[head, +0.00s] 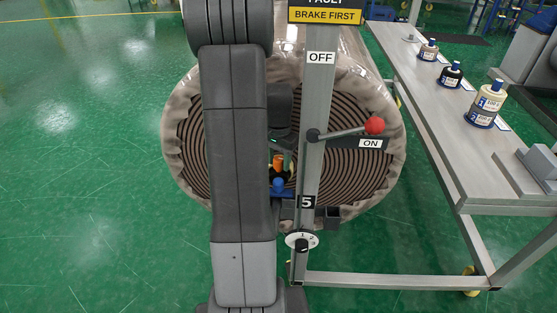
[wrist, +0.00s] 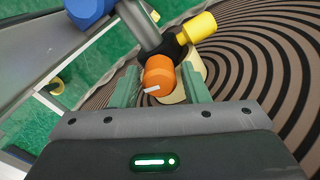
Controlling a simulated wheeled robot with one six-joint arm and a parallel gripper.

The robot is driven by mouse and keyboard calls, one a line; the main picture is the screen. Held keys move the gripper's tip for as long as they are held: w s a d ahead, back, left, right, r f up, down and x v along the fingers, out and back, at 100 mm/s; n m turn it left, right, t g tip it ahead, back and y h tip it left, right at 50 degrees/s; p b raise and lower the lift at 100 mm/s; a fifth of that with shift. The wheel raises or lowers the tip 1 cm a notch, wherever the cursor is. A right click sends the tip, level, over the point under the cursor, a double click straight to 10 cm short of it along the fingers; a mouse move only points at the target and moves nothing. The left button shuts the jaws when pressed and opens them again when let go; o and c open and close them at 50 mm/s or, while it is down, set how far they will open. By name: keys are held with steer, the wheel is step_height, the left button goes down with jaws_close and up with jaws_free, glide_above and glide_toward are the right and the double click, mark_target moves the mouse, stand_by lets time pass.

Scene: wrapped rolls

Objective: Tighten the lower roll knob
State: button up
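An orange knob (wrist: 157,75) with a white mark sits between the two green fingers of my gripper (wrist: 160,68) in the wrist view. The fingers stand apart on either side of it, with a small gap showing at the right; I see no clear grip. The orange knob (head: 278,162) also shows in the head view beside the post, partly hidden by my arm. A yellow knob (wrist: 199,27) and a blue knob (wrist: 90,10) sit on the same metal fitting. The blue one (head: 278,184) is below the orange in the head view. I cannot tell which is the lower roll knob.
The wrapped roll (head: 370,175) stands behind the grey post (head: 310,120). A red-balled lever (head: 374,126) on the post points toward ON. A numbered dial (head: 301,242) is low on the post. A bench (head: 440,105) with several bottles stands at the right. Green floor lies left.

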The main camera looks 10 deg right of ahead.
mark_target(279, 158)
steer(key=shift+o, duration=0.6)
step_height(279, 158, up, 14)
steer(key=p, duration=0.1)
stand_by(0.4)
